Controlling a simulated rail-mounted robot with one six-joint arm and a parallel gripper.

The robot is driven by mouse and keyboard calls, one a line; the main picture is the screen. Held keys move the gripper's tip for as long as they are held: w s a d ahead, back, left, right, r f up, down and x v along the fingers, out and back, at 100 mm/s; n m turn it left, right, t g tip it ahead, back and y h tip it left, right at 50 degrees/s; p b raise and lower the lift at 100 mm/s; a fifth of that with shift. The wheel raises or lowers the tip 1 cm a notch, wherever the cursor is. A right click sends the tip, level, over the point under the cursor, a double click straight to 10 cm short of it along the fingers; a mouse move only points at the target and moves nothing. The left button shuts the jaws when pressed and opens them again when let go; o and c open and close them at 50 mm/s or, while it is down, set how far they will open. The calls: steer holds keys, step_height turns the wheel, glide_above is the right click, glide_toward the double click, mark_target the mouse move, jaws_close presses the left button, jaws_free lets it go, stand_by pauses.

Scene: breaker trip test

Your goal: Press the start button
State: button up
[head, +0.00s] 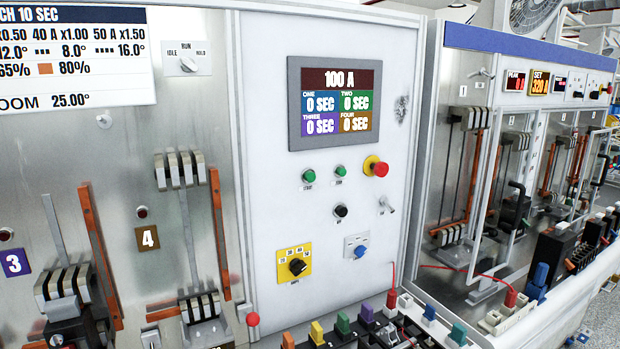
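Two green push buttons sit side by side on the white control panel (265,120), below the display. The left green button (309,175) has a small label under it that seems to read START. The right green button (340,171) has a label too small to read for certain. Nothing covers or touches either button. My gripper is not in view.
The display (335,103) reads 100 A, with four timers at 0 SEC. A red mushroom button (380,169) on a yellow base is right of the green buttons. Below are a black knob (341,211), a yellow-plated selector (296,265) and a blue knob (359,252). Coloured terminals (343,323) line the bench.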

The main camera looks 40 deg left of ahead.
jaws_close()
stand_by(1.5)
